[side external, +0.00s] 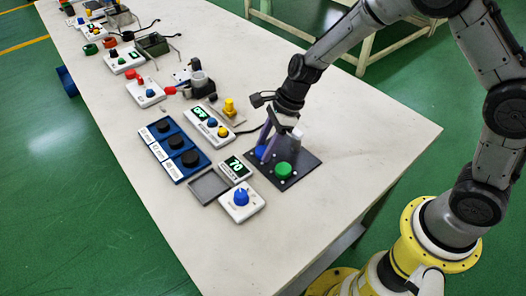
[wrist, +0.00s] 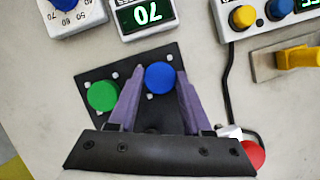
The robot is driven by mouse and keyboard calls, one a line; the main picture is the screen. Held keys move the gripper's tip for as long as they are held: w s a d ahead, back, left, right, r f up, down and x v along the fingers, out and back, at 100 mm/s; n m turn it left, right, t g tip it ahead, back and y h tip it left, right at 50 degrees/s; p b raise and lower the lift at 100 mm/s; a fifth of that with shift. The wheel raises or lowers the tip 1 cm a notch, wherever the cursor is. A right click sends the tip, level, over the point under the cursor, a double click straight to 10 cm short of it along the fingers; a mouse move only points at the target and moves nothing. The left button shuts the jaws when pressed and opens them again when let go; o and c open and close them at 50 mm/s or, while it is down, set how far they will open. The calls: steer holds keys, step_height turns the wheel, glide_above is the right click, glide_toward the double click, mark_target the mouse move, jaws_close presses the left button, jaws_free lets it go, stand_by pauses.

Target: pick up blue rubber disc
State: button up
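The blue rubber disc (wrist: 159,77) lies on a dark square plate (wrist: 95,78), between the tips of my gripper's (wrist: 158,73) two purple fingers in the wrist view. Small gaps show on either side of it, so the fingers look open around it and not shut on it. In the side external view the disc (side external: 260,151) is partly covered by my gripper (side external: 266,152), which points down over the plate (side external: 302,164). I cannot tell the exact height of the fingertips.
A green disc (wrist: 103,96) sits close to my left finger on the same plate. A display reading 70 (side external: 235,168), a blue-knob box (side external: 242,202) and a blue tray of black discs (side external: 159,128) stand nearby. The table's right end (side external: 375,135) is clear.

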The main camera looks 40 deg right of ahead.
jaws_close()
